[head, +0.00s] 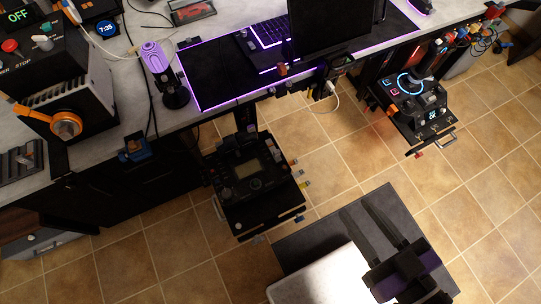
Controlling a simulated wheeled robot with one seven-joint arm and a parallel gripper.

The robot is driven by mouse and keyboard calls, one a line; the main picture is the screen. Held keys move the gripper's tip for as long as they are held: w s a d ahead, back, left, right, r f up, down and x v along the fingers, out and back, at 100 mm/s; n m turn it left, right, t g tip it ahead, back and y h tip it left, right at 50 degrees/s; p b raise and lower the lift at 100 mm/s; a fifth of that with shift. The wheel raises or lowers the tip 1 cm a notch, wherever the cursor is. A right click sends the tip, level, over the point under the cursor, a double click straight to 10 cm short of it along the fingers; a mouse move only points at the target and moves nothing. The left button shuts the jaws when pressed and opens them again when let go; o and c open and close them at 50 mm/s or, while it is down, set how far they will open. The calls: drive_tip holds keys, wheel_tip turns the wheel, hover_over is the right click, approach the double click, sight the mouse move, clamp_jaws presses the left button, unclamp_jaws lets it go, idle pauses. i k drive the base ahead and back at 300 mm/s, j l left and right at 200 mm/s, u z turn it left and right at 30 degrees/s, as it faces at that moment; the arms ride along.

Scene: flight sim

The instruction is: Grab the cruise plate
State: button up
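I cannot pick out with certainty which thing is the cruise plate; no label reading so is legible. A dark control panel with a small screen, knobs and side levers (248,176) hangs off the front of the desk near the middle. A second dark panel with a blue-lit ring and a joystick (412,90) is mounted further right. A black and purple part of mine (405,268) shows at the bottom right, well apart from both panels.
The grey desk (222,22) carries a purple microphone (157,62), a lit keyboard (268,33), a monitor (330,25) and a black box with an orange lever (65,124). A drawer unit stands below at left.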

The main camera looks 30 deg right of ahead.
sight(276, 153)
drive_tip(key=l+u, duration=0.1)
drive_tip(key=u, duration=1.25)
drive_tip(key=k+l+u, duration=0.15)
drive_tip(key=l, duration=0.25)
drive_tip(key=k+l+u, duration=0.15)
drive_tip(key=k+l, duration=0.25)
